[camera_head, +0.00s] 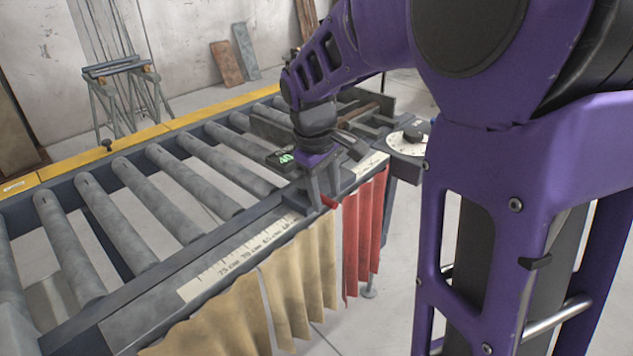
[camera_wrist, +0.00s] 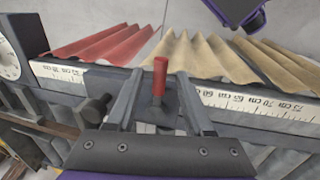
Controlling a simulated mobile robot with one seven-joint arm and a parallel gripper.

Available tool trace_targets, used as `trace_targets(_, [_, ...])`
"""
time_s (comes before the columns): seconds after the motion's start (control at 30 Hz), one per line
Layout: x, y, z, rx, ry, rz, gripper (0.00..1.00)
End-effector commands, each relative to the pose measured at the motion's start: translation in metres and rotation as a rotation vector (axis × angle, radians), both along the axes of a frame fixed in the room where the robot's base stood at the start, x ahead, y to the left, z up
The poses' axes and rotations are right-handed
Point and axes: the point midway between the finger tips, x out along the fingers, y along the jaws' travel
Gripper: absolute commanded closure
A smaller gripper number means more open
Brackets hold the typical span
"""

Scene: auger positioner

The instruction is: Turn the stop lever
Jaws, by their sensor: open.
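The stop lever is a short red handle (camera_wrist: 160,76) on a dark block. In the wrist view it stands upright between the two fingers of my gripper (camera_wrist: 155,100). The fingers are open, one on each side of the handle, and I cannot tell whether either touches it. In the head view the red tip of the lever (camera_head: 329,202) shows beside my gripper (camera_head: 322,195), at the front rail of the roller table. My gripper points down there and hides most of the lever's mount.
A scale strip (camera_head: 245,254) runs along the front rail. Tan curtains (camera_head: 300,285) and red curtains (camera_head: 362,235) hang below it. A round dial (camera_head: 408,143) sits to the right. A small green display (camera_head: 285,157) is behind my gripper. Grey rollers (camera_head: 130,190) fill the left.

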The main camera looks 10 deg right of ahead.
Motion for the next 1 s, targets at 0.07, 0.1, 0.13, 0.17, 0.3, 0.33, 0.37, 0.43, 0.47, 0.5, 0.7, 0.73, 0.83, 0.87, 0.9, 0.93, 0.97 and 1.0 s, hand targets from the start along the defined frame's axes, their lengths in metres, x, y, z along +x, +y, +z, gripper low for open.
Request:
trace_targets(0.07, [0.0001,-0.0003,-0.0006,0.0,0.0,0.0,0.48])
trace_targets(0.1, [0.0002,-0.0003,-0.0005,0.0,0.0,0.0,0.48])
trace_targets(0.13, [0.0002,-0.0003,-0.0005,0.0,0.0,0.0,0.48])
trace_targets(0.17, [0.0002,-0.0002,-0.0005,0.0,0.0,0.0,0.48])
trace_targets(0.3, [0.0002,-0.0003,-0.0002,0.0,0.0,0.0,0.62])
trace_targets(0.33, [0.0002,-0.0003,-0.0002,0.0,0.0,0.0,0.68])
trace_targets(0.37, [0.0001,-0.0002,-0.0003,0.0,0.0,0.0,0.73])
trace_targets(0.43, [0.0002,-0.0003,-0.0001,0.0,0.0,0.0,0.86])
trace_targets(0.47, [0.0002,-0.0003,-0.0001,0.0,0.0,0.0,0.91])
trace_targets(0.5, [0.0001,-0.0002,-0.0002,0.0,0.0,0.0,0.98])
trace_targets(0.7, [0.0002,-0.0002,0.0001,0.0,0.0,0.0,1.0])
trace_targets(0.73, [0.0002,-0.0002,0.0001,0.0,0.0,0.0,1.0])
trace_targets(0.83, [0.0002,-0.0002,0.0001,-0.001,-0.001,0.0,1.0])
trace_targets(0.87, [0.0002,-0.0002,0.0002,-0.001,-0.001,0.0,1.0])
trace_targets(0.9, [0.0002,-0.0002,0.0002,-0.001,-0.001,0.0,1.0])
trace_targets(0.93, [0.0002,-0.0002,0.0002,-0.001,-0.001,0.0,1.0])
trace_targets(0.97, [0.0002,-0.0002,0.0002,-0.001,-0.001,0.0,1.0])
trace_targets(1.0, [0.0002,-0.0002,0.0003,-0.001,-0.001,0.0,1.0])
